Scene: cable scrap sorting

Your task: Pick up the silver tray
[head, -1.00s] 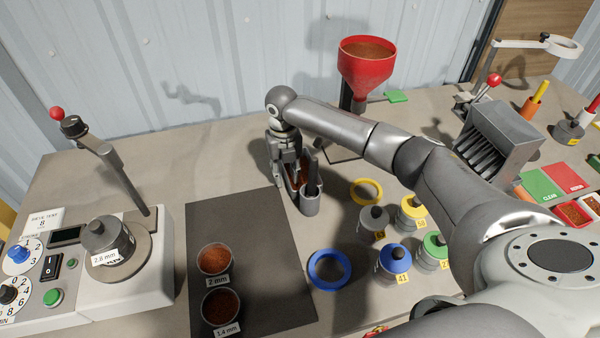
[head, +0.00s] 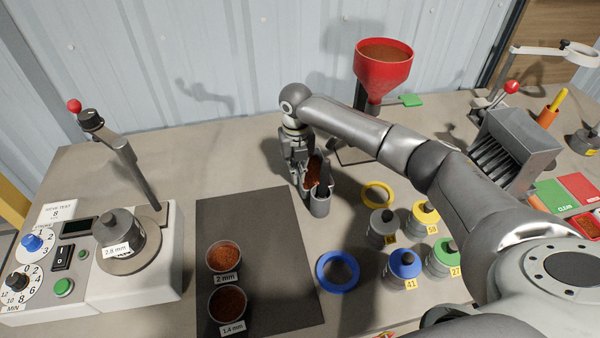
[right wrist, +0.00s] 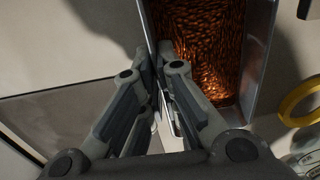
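The silver tray (head: 326,172) is a narrow metal trough of copper-coloured granules, standing on the table just right of the dark mat. In the right wrist view its grey side wall (right wrist: 262,50) and the granules show at the upper middle. My right gripper (head: 304,184) reaches down at the tray's left side. In the right wrist view its fingertips (right wrist: 161,68) are close together, one on each side of the tray's left wall, and look shut on it. The tray still appears to be at table level. The far end is cut off in the wrist view. My left gripper is not in view.
A red hopper (head: 384,66) stands behind the tray. A yellow ring (head: 378,193), a blue ring (head: 337,272) and several capped weights lie to the right. Two granule cups stand on the dark mat (head: 275,290). A tester machine (head: 130,280) is at the left.

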